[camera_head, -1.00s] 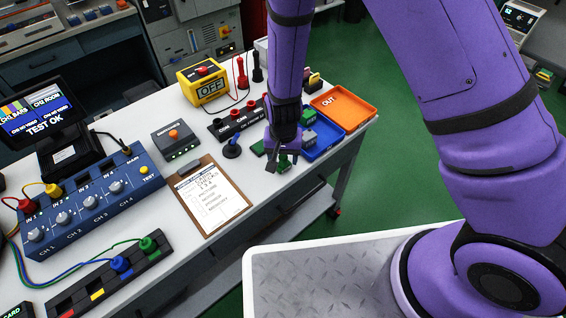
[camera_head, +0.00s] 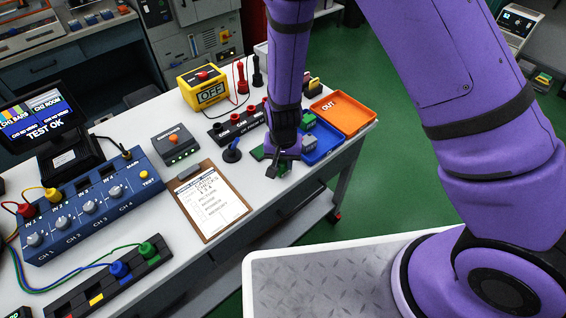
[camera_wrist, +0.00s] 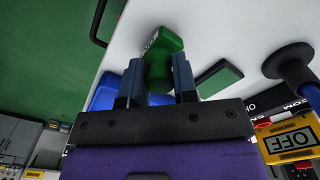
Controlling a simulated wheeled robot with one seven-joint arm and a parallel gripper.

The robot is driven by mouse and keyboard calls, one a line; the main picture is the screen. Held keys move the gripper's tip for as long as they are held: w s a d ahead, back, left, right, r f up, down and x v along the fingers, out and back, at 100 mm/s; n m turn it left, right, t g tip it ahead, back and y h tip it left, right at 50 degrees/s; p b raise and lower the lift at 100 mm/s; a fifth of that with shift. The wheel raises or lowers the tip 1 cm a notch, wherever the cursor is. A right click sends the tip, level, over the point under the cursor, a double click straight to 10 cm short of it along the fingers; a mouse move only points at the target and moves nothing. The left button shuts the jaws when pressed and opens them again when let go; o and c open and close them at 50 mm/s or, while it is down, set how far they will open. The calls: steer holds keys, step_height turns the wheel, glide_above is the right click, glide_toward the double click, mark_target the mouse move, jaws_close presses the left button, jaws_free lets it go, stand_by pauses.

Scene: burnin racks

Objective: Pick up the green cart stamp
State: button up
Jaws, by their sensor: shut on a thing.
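The green stamp (camera_wrist: 160,50) is between the two fingers of my gripper (camera_wrist: 157,70) in the wrist view. The fingers are shut on its narrow part, and its wider ends show beyond and between them. In the head view my gripper (camera_head: 284,163) is low over the front edge of the white bench, beside the blue tray. The stamp is mostly hidden there. Whether it touches the bench is hard to tell. A flat green pad (camera_wrist: 221,78) lies on the bench just right of the stamp in the wrist view.
The blue tray (camera_head: 322,150) and orange OUT tray (camera_head: 345,110) are to the right. A clipboard (camera_head: 212,203) lies in front left. A black socket strip (camera_head: 225,131) and yellow OFF box (camera_head: 203,86) are behind.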

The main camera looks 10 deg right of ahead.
steer(key=shift+r, duration=0.7)
step_height(320, 180, up, 2)
steer(key=shift+a+r, duration=0.1)
steer(key=s+a, duration=0.3)
steer(key=s, duration=0.1)
steer(key=s+a, duration=0.3)
steer(key=s, duration=0.1)
steer(key=s+a+r, duration=0.1)
steer(key=s+a, duration=0.3)
steer(key=shift+s, duration=0.2)
